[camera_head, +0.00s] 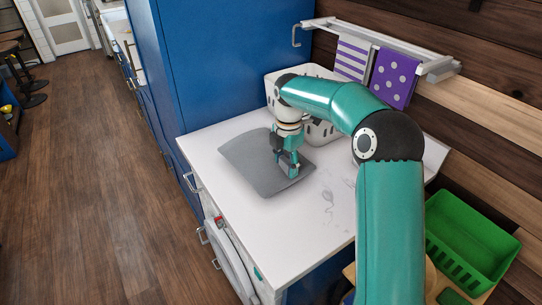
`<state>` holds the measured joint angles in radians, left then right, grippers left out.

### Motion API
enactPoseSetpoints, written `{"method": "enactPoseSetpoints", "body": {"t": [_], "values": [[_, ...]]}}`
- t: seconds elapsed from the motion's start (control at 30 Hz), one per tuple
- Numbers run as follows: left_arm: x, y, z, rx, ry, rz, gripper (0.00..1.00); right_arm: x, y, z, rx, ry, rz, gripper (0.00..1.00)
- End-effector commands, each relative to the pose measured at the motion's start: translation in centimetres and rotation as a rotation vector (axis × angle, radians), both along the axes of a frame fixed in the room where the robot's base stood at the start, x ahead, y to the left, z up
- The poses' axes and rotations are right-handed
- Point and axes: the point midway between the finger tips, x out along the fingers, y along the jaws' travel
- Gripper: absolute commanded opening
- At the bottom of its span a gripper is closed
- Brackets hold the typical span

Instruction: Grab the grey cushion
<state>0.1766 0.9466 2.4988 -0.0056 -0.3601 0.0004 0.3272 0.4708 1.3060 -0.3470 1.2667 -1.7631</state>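The fingers hide a little of the cushion there. I cannot tell whether they touch it or pinch the fabric, or how far apart they are. My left gripper is not in view.
The white countertop (310,224) has free room in front of the cushion. A white basket (322,133) stands behind my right arm. A wall rail (388,40) holds two purple cloths. A green crate (468,243) sits lower right. A tall blue cabinet (225,60) stands behind.

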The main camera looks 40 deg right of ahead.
Motion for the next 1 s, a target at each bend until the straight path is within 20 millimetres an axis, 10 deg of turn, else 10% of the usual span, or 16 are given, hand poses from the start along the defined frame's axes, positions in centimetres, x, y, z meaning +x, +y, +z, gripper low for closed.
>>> {"method": "enactPoseSetpoints", "body": {"t": [0.67, 1.0], "values": [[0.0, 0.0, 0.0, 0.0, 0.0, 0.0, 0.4, 0.1, -0.1, 1.2, -0.001, -0.005, -0.001, 0.0], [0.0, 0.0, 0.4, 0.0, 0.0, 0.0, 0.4, 0.2, -0.1, 7.9, -0.002, -0.01, -0.002, 0.0]]}}
